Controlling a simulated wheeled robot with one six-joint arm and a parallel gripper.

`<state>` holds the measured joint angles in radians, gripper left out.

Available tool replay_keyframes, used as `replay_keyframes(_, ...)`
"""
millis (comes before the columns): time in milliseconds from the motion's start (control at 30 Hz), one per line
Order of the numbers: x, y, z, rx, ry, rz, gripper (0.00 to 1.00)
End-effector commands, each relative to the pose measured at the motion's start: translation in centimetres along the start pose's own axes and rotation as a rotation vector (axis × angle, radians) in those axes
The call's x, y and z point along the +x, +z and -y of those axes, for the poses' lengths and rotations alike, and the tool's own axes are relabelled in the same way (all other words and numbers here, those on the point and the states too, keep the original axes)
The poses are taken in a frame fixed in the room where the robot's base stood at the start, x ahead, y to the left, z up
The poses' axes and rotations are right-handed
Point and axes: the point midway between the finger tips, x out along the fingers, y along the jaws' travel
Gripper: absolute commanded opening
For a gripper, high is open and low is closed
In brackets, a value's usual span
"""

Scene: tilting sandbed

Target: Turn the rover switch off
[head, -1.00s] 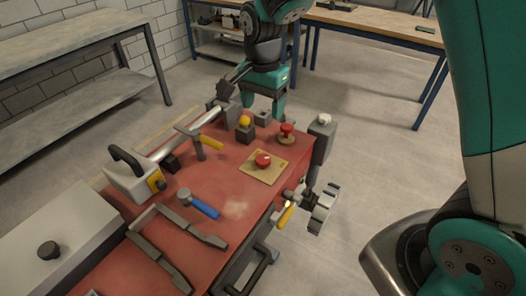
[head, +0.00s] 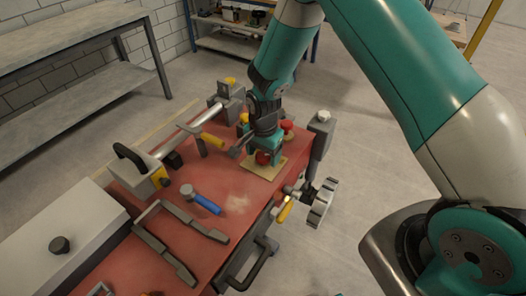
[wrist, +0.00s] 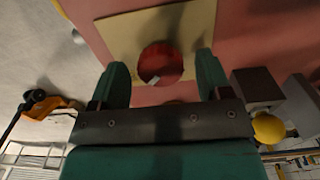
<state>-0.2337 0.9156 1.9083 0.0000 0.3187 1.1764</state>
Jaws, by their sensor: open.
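A round red knob (head: 262,159) sits on a tan square plate (head: 258,172) on the red bench top. No label tells whether this is the rover switch. My gripper (head: 264,152) is above the plate, pointing down at the knob and partly covering it. In the wrist view the red knob (wrist: 161,64), with a small white mark, lies between the two teal fingers of my gripper (wrist: 163,72). The fingers are open, with a gap visible on each side of the knob. The plate (wrist: 120,32) shows beyond them.
Another red knob (head: 287,125) stands just behind my gripper. A grey block (wrist: 258,88) and a yellow ball knob (wrist: 269,129) are close to the right finger. A blue-handled hammer (head: 203,203) lies to the left.

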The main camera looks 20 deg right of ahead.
Motion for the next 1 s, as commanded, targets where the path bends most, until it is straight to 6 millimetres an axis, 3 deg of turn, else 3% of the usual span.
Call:
replay_keyframes(300, 0.22, -0.01, 0.04, 0.0, -0.001, -0.001, 0.69)
replay_keyframes(500, 0.2, -0.01, 0.03, 0.0, -0.001, 0.0, 0.23)
replay_keyframes(1000, 0.27, -0.01, 0.03, -0.112, 0.0, 0.0, 0.22)
